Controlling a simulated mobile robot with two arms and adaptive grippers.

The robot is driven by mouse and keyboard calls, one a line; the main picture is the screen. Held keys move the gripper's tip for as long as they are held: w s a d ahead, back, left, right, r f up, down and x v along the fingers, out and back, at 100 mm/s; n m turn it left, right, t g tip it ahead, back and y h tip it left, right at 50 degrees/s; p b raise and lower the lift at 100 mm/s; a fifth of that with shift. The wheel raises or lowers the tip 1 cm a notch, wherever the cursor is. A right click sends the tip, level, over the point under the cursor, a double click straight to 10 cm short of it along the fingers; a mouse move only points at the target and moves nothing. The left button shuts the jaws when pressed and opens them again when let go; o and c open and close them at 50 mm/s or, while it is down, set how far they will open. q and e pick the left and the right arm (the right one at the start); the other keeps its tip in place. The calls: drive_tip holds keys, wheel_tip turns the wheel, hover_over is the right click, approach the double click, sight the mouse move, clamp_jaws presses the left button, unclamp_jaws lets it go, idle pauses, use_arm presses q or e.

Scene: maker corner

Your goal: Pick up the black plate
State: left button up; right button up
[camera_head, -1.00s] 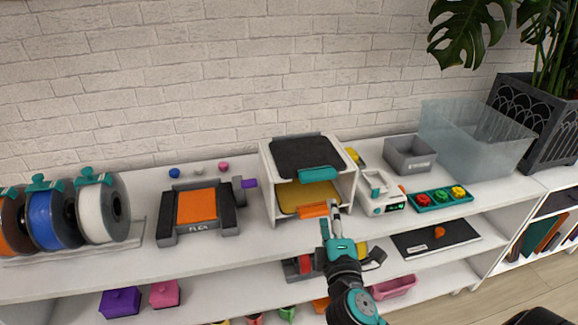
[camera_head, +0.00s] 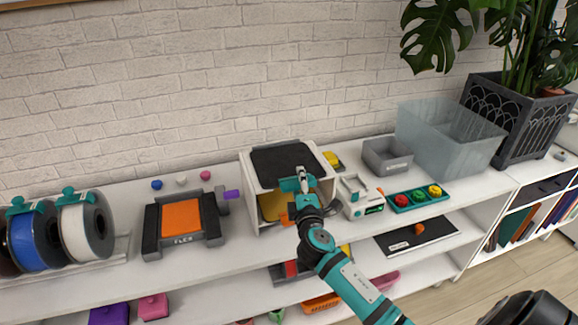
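The black plate (camera_head: 284,160) lies flat on the top of a white open-fronted rack (camera_head: 249,182). Its teal handle (camera_head: 289,184) sticks out at the front. My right gripper (camera_head: 302,178), on the arm coming in from the lower right, is at the right part of this handle. The fingers are small and overlap the handle, so I cannot tell whether they have closed on it. A yellow plate (camera_head: 272,206) with an orange handle (camera_head: 284,219) sits lower in the rack, partly hidden by my wrist. My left gripper is not in view.
An orange flex plate on a dark stand (camera_head: 181,218) is left of the rack. A white device (camera_head: 361,197), a teal tray (camera_head: 418,198), a grey bin (camera_head: 387,156) and a clear bin (camera_head: 450,135) are to the right. A black board (camera_head: 440,236) lies on the shelf below.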

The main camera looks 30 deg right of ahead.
drive_tip(key=shift+w+d+f, duration=0.1)
drive_tip(key=shift+w+d, duration=0.2)
drive_tip(key=shift+w, duration=0.3)
drive_tip(key=shift+s, duration=0.1)
clamp_jaws()
